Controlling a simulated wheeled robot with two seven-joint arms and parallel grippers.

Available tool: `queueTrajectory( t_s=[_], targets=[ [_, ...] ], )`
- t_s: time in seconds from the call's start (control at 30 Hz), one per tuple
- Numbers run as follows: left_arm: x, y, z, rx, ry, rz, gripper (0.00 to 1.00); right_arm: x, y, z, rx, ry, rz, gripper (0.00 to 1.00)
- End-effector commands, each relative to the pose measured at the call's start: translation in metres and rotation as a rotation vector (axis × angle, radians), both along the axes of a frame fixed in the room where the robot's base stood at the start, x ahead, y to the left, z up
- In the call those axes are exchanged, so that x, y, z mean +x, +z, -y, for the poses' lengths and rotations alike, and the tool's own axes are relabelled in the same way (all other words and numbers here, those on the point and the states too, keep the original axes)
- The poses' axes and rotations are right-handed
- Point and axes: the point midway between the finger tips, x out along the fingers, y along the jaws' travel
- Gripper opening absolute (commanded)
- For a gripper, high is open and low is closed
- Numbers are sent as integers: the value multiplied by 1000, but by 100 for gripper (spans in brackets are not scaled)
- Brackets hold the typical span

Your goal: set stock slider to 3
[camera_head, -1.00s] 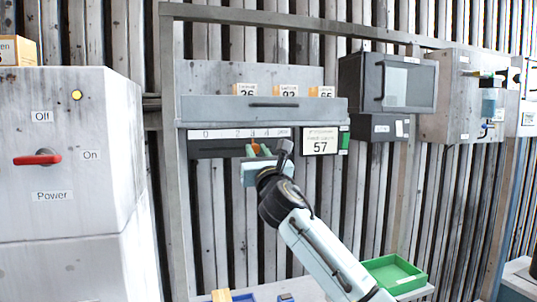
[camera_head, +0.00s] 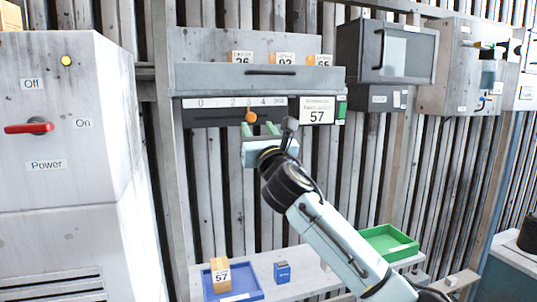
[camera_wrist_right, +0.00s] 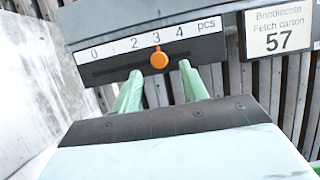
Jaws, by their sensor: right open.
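The stock slider has an orange knob (camera_head: 250,116) on a dark slot below a white scale strip (camera_head: 218,103) marked 0 to 4 pcs. In the right wrist view the knob (camera_wrist_right: 159,59) sits just below the 3. My right gripper (camera_head: 260,130) is open just below the knob. In the wrist view its two green fingers (camera_wrist_right: 162,82) stand apart on either side below the knob, not closed on it. My left gripper is not in view.
A sign reading "57" (camera_head: 318,111) is right of the scale. Above is a grey shelf front (camera_head: 255,78) with numbered cartons. Below, a bench holds a blue tray (camera_head: 250,295) with carton 57 (camera_head: 221,275), a small blue box (camera_head: 282,271) and a green tray (camera_head: 405,248). A power cabinet (camera_head: 100,130) stands left.

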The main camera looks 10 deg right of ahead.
Motion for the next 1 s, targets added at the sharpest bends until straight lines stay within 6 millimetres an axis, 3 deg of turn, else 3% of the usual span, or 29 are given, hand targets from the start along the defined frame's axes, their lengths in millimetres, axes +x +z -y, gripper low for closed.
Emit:
queueTrajectory(
  t_s=[0.3,0.5,1.0],
  targets=[
    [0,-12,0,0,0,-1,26,-51,-24,5,-1,3,0,44],
    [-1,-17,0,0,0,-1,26,-74,-33,8,-1,3,-1,44],
    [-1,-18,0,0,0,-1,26,-82,-36,9,1,2,-4,44]
  ],
)
